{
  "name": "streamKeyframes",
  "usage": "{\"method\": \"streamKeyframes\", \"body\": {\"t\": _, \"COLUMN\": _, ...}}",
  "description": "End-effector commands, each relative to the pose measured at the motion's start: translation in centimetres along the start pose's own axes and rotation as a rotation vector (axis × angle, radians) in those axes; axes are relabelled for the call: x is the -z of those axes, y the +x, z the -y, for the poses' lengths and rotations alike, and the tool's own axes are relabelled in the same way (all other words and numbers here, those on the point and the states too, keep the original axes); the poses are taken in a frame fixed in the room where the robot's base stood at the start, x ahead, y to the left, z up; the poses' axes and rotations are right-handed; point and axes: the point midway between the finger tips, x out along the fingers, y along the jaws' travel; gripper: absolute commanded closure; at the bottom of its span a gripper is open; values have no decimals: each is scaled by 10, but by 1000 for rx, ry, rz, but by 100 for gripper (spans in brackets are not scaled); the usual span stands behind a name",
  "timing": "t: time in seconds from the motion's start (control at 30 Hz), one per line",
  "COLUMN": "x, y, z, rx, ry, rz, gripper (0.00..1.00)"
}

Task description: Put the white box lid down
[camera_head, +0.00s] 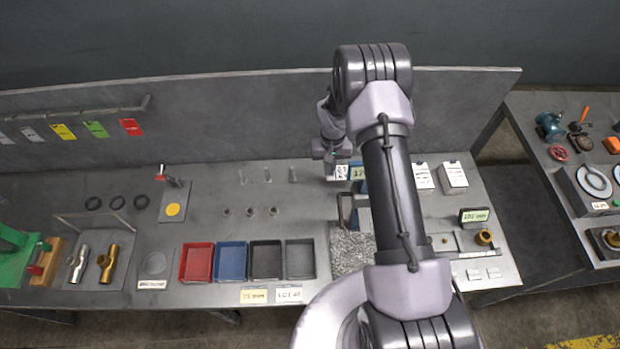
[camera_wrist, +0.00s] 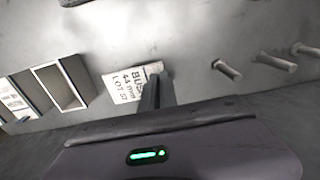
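The white box lid (camera_wrist: 123,84) shows in the wrist view with printed black text, "44 mm" and "LOT 57" among it. It is at the dark fingertips of my gripper (camera_wrist: 158,82), which look close together on its right edge. The fingers hide part of it. In the head view my gripper (camera_head: 331,155) points down near the back of the bench, with the white lid (camera_head: 338,173) just below it. Whether the lid touches the bench is unclear. An open box with a pale rim (camera_wrist: 88,84) stands left of the lid in the wrist view.
Two white labelled boxes (camera_head: 453,175) stand right of my arm. Upright pegs (camera_head: 267,174) are left of the gripper. Red, blue, black and grey trays (camera_head: 231,262) line the front. A grey speckled pad (camera_head: 350,250) lies beside them. My arm hides some bench.

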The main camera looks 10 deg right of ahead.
Motion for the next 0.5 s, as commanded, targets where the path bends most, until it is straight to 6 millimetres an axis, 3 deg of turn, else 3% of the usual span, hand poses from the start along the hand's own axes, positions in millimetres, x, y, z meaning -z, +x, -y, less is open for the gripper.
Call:
{"method": "streamKeyframes", "body": {"t": 0.3, "x": -1, "y": 54, "z": 0, "rx": 0, "ry": 2, "rz": 1, "gripper": 100}}
{"method": "streamKeyframes", "body": {"t": 0.5, "x": 0, "y": 55, "z": 0, "rx": 1, "ry": 3, "rz": -1, "gripper": 100}}
